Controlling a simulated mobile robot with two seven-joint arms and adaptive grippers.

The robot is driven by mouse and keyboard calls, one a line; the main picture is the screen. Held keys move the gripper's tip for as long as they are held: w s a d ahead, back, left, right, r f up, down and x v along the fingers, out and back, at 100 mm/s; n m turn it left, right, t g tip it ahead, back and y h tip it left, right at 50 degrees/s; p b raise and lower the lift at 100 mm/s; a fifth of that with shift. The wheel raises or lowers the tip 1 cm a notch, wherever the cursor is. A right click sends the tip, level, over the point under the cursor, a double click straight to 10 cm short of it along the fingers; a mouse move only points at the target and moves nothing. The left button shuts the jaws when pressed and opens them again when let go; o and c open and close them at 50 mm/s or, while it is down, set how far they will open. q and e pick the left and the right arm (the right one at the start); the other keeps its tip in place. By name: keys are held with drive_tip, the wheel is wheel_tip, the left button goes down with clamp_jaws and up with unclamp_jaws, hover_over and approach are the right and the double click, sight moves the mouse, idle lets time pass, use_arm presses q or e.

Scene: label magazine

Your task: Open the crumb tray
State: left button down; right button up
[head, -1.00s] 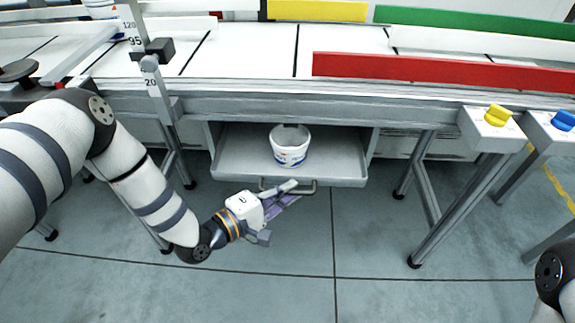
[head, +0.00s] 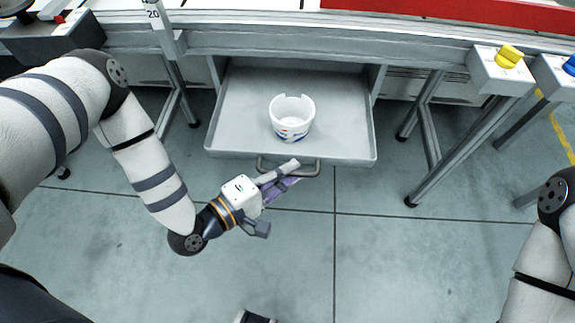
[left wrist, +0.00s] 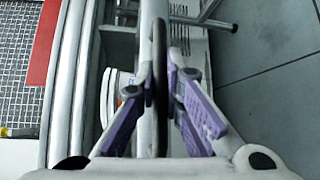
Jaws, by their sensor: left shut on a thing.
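The crumb tray (head: 235,115) is a shallow grey drawer under the bench, pulled well out, with its floor showing. A white tub (head: 292,118) with a notched rim stands upright in it. The tray's dark bar handle (head: 314,171) is at the front edge. My left gripper (head: 292,173) is at this handle, its purple-padded fingers shut on the bar. In the left wrist view the dark bar (left wrist: 159,65) runs between the two fingers (left wrist: 160,95). My right gripper is out of view; only part of the right arm shows at the right edge.
The bench edge (head: 270,42) runs above the tray. Bench legs (head: 425,140) stand to the right, below a yellow-knobbed box (head: 503,65).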

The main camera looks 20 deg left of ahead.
use_arm(q)
drive_tip(key=c, duration=1.7)
unclamp_jaws()
drive_tip(key=v, duration=1.2)
drive_tip(key=shift+d, duration=0.1)
